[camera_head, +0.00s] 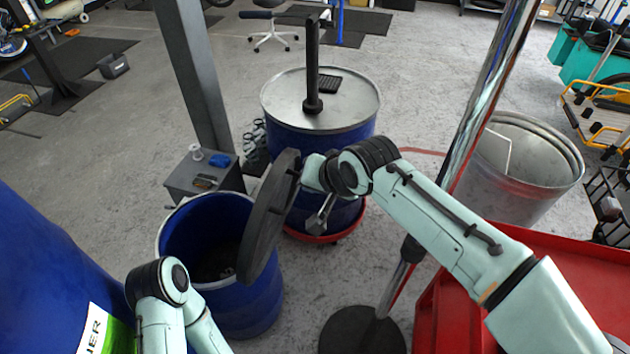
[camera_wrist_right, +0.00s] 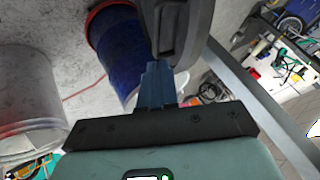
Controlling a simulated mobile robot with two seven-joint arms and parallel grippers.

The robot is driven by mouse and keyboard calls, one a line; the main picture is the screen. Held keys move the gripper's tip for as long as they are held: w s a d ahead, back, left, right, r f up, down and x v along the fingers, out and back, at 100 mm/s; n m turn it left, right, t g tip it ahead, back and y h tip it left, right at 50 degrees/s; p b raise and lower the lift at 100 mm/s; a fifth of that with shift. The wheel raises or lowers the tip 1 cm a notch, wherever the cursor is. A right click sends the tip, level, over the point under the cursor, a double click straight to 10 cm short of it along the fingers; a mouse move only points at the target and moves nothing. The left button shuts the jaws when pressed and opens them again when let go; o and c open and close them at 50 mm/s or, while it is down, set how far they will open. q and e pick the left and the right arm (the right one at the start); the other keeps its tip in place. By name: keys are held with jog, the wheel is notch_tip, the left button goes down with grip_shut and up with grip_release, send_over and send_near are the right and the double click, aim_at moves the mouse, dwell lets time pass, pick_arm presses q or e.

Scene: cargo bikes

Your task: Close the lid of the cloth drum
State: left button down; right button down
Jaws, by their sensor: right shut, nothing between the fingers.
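The cloth drum (camera_head: 176,262) is an open blue barrel left of centre in the head view, its dark inside visible. Its dark grey lid (camera_head: 262,225) stands steeply up at the right side of the rim, its edge towards me. It also shows at the top of the right wrist view (camera_wrist_right: 186,28). My right gripper (camera_wrist_right: 157,68) is shut and empty, with its blue fingertips close to the lid; I cannot tell whether they touch. In the head view my right wrist is at the lid's right, outer side. My left arm shows at the bottom left, but its gripper is out of view.
A blue drum with a metal top (camera_head: 350,105) stands behind on a red base (camera_head: 328,236). A grey post (camera_head: 195,75) with a box (camera_head: 190,178) is behind the cloth drum. A chrome pole (camera_head: 487,90), a metal bin (camera_head: 530,160) and a red surface (camera_head: 560,245) are right.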

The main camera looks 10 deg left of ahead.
jog(key=shift+w+a+f+p, duration=0.1)
jog(key=shift+w+a+f, duration=0.5)
jog(key=shift+a, duration=0.4)
jog(key=shift+w+a+f+p, duration=0.15)
jog(key=shift+w+a+f, duration=0.4)
jog(key=shift+a, duration=0.5)
jog(key=shift+w+a+f+p, duration=0.1)
jog(key=shift+w+a+f, duration=0.5)
jog(key=shift+a, duration=0.4)
